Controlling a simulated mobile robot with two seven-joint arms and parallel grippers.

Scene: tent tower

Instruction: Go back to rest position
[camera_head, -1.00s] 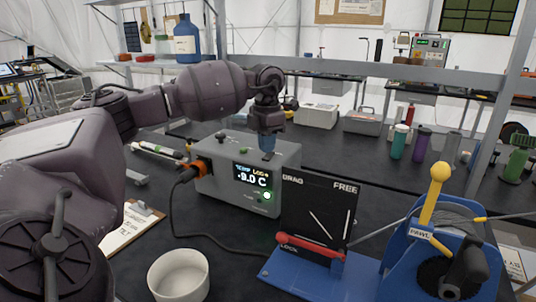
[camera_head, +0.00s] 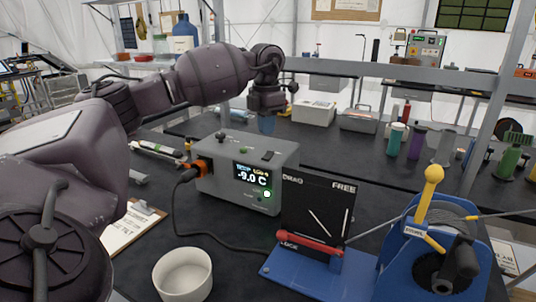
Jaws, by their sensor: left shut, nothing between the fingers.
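My left arm comes in from the left and reaches over the bench. Its gripper (camera_head: 267,124) points down above and behind the grey temperature box (camera_head: 247,172), apart from it. The gripper is shut and holds nothing visible. The box display reads -9.0 C and a green light glows on its front. My right gripper is not in view.
A blue winch (camera_head: 430,245) with a yellow-knobbed lever stands at right, beside a black DRAG/FREE panel (camera_head: 318,215) with a red handle. A white bowl (camera_head: 182,276) and a clipboard (camera_head: 133,226) lie in front. Bottles (camera_head: 395,139) stand on the rear bench.

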